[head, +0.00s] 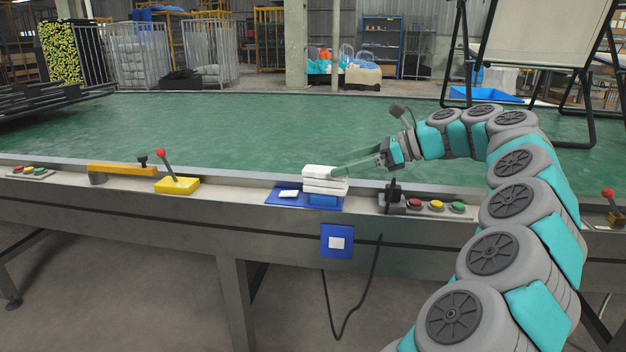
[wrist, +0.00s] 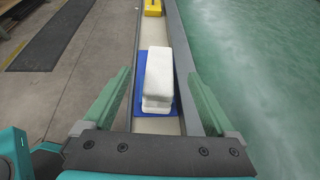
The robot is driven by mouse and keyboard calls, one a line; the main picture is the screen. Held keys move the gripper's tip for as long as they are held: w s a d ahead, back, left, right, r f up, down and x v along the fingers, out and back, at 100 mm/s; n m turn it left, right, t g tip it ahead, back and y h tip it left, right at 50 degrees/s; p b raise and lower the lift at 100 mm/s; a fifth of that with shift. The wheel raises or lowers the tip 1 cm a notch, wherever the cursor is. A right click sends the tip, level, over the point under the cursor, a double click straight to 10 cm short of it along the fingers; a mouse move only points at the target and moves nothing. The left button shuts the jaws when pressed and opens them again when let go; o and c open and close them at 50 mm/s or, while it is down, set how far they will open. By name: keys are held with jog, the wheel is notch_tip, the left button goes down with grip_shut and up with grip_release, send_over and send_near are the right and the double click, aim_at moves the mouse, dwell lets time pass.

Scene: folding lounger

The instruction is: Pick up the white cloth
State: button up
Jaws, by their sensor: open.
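The white cloth (head: 325,180) is a folded, layered stack on a blue mat (head: 268,194) on the metal ledge along the table's near edge. In the wrist view the white cloth (wrist: 158,75) lies ahead between my fingers, on the blue mat (wrist: 177,110). My gripper (head: 357,166) is at the right of the cloth, pointing left toward it. In the wrist view my gripper (wrist: 160,90) is open, with one green finger on each side of the cloth's line. I cannot tell whether a finger touches the cloth.
A yellow box with a red lever (head: 177,185) stands left on the ledge. Right of the cloth are a black lever (head: 393,193) and a button panel (head: 436,206). The green table surface (head: 230,130) behind is clear. A blue panel (head: 337,241) hangs below the ledge.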

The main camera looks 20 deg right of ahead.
aim_at(319, 173)
jog(key=x, duration=0.7)
jog(key=shift+a+f, duration=0.1)
jog(key=shift+f, duration=0.35)
jog(key=c, duration=1.4)
jog(key=shift+r, duration=0.1)
